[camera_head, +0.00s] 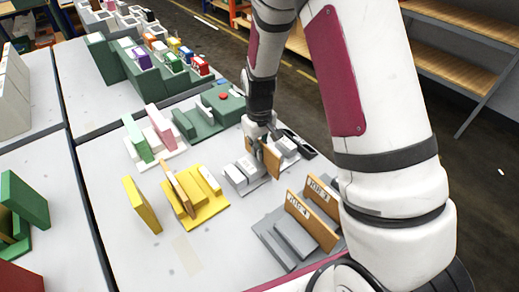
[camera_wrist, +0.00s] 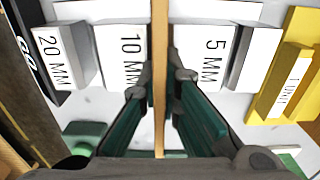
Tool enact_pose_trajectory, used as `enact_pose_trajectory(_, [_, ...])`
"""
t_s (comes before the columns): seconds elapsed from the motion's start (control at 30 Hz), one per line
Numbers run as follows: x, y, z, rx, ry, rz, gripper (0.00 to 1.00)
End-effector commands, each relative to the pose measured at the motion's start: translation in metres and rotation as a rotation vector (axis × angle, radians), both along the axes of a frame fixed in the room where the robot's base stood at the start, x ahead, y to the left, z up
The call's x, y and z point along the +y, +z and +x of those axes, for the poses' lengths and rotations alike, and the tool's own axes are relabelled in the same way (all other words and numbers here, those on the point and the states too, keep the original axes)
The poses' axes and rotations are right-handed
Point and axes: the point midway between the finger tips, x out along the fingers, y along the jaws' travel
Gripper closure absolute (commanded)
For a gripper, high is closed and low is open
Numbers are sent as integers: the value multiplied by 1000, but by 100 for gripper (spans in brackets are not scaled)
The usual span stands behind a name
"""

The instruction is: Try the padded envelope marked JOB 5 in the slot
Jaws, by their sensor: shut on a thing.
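My gripper (camera_head: 262,140) is shut on a thin brown padded envelope (camera_head: 271,160). In the wrist view the envelope (camera_wrist: 160,45) is edge-on between the fingertips (camera_wrist: 161,80), and its marking is hidden. It stands upright at the slot gauge (camera_head: 244,176), between the light blocks marked 10 MM (camera_wrist: 126,52) and 5 MM (camera_wrist: 208,55). I cannot tell whether its lower edge is inside the gap or above it. A block marked 20 MM (camera_wrist: 60,50) is further left in the wrist view.
A grey rack (camera_head: 285,245) with two labelled brown envelopes (camera_head: 311,221) stands at the front right. A yellow stand (camera_head: 202,205) and upright yellow panel (camera_head: 143,205) are left of the gauge. A green unit with a red button (camera_head: 223,97) is behind.

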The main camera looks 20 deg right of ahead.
Motion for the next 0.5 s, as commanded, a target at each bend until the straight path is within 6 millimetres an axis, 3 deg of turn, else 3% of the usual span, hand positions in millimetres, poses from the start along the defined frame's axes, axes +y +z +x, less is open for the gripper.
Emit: enact_pose_trajectory(0.5, [0, 24, 0, -1, 0, 0, 100])
